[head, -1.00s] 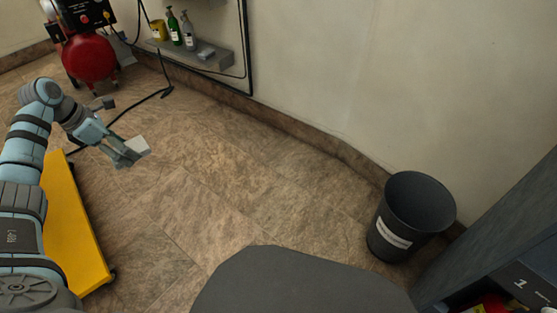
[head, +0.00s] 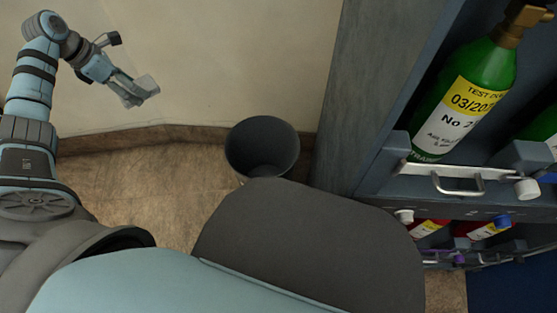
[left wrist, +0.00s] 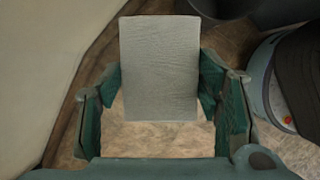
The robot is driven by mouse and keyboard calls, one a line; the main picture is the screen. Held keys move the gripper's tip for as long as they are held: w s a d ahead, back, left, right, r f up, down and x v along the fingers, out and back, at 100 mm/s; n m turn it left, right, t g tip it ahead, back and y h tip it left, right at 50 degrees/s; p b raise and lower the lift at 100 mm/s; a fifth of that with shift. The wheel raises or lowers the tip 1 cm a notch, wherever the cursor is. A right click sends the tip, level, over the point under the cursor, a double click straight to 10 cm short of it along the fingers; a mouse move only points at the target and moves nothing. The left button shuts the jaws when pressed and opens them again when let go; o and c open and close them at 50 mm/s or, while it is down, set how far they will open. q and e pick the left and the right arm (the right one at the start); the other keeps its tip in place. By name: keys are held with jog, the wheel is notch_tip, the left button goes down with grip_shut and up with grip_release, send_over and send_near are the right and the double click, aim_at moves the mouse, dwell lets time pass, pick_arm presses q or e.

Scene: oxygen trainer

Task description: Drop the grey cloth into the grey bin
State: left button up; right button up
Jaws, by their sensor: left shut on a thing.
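The grey cloth (head: 148,84) is a small flat pale-grey piece. My left gripper (head: 138,92) is shut on it and holds it up in front of the wall, left of the bin. In the left wrist view the cloth (left wrist: 160,68) sticks out as a flat rectangle between the fingers (left wrist: 160,100). The grey bin (head: 262,146) is dark, round and open-topped, on the floor by the wall; my own body hides its lower part. A dark rounded edge at the top of the left wrist view (left wrist: 225,8) seems to be the bin. My right gripper is out of view.
A blue-grey cabinet (head: 365,100) stands right of the bin, with a green gas cylinder (head: 465,95) in its rack. A brown skirting (head: 190,135) runs along the wall. The tiled floor (head: 150,190) left of the bin is clear.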

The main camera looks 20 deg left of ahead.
pick_arm(q)
jog(key=w+d+f, duration=0.3)
jog(key=d+f, duration=0.3)
jog(key=d, duration=0.3)
jog(key=w+d+f, duration=0.4)
jog(key=d+f, duration=0.1)
jog(key=d, duration=0.4)
jog(key=w+d+f, duration=0.3)
jog(key=d+f, duration=0.3)
jog(key=d, duration=0.3)
jog(key=f+b, duration=0.1)
jog(key=f, duration=0.1)
jog(key=f+b, duration=0.1)
jog(key=b, duration=0.1)
jog(key=f+b, duration=0.2)
jog(key=shift+w+d+f, duration=0.2)
jog(key=shift+d+f, duration=0.15)
jog(key=o, duration=1.2)
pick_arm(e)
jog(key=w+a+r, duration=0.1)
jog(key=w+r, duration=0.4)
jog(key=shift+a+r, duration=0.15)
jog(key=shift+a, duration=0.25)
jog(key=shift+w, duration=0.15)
pick_arm(q)
jog(key=v, duration=1.2)
